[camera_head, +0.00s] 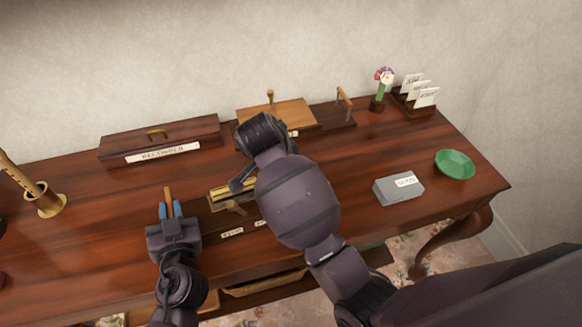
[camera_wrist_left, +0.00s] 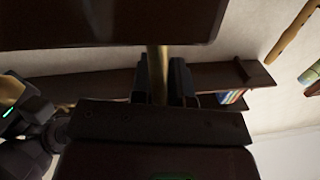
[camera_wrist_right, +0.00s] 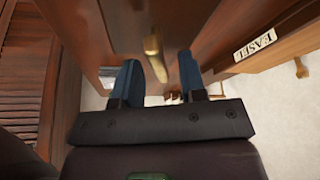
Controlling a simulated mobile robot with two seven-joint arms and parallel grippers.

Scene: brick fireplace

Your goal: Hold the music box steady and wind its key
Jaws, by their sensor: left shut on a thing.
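My left gripper (camera_head: 171,209) is shut on a thin wooden rod (camera_head: 168,193) above the front of the table. The rod also shows between the fingers in the left wrist view (camera_wrist_left: 157,75). A small brass-and-wood object (camera_head: 222,193) lies to the right of it, partly hidden by my right arm. I cannot tell for sure which thing is the music box.
A long labelled box (camera_head: 185,132) and a wooden box (camera_head: 276,113) stand along the back. A grey labelled box (camera_head: 386,192), a green bowl (camera_head: 454,164), a flower vase (camera_head: 377,102) and a card rack (camera_head: 414,103) are at right.

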